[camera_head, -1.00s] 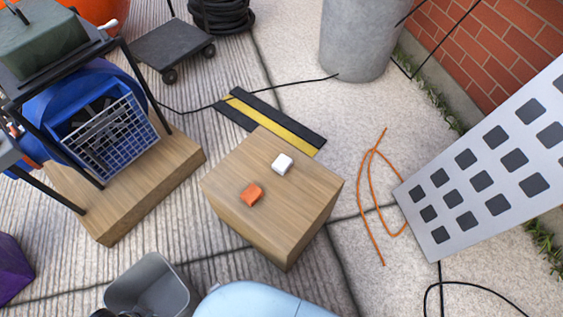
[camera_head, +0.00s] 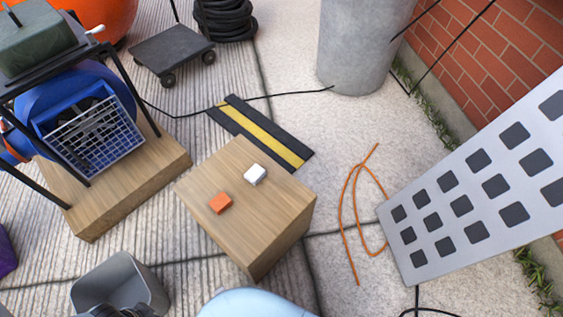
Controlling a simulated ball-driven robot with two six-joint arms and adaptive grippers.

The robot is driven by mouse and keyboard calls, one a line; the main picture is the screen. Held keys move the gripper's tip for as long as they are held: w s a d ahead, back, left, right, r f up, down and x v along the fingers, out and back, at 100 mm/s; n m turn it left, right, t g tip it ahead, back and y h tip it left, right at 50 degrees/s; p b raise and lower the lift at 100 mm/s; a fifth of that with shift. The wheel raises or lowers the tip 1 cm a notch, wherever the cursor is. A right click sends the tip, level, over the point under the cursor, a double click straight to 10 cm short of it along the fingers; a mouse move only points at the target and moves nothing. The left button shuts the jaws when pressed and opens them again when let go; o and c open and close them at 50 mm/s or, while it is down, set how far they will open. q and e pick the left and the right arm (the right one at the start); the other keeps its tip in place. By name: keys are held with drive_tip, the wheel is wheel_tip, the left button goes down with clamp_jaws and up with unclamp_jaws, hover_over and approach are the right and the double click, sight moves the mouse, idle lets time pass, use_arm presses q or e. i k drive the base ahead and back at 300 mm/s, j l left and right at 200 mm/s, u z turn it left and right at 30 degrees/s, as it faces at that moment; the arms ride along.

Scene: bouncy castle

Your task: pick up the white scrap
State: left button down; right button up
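The white scrap (camera_head: 255,174) is a small white block lying on top of a wooden block (camera_head: 245,245), towards its far right side. An orange scrap (camera_head: 220,203) of similar size lies on the same top, nearer and to the left, apart from the white one. Nothing touches or covers the white scrap. No fingertips of either gripper show. A dark part at the bottom edge, in front of the grey bin, may belong to my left arm, but I cannot tell.
A grey bin (camera_head: 118,280) stands at the lower left. A blue blower (camera_head: 75,120) sits on a wooden platform (camera_head: 120,190). A yellow-black strip (camera_head: 262,134) lies behind the block. An orange cord (camera_head: 345,215) and perforated pale panel (camera_head: 480,190) are right.

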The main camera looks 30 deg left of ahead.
sight(256, 174)
drive_tip(key=u, duration=0.4)
drive_tip(key=l+u, duration=0.15)
drive_tip(key=u, duration=0.65)
drive_tip(key=l+u, duration=0.15)
drive_tip(key=u, duration=0.25)
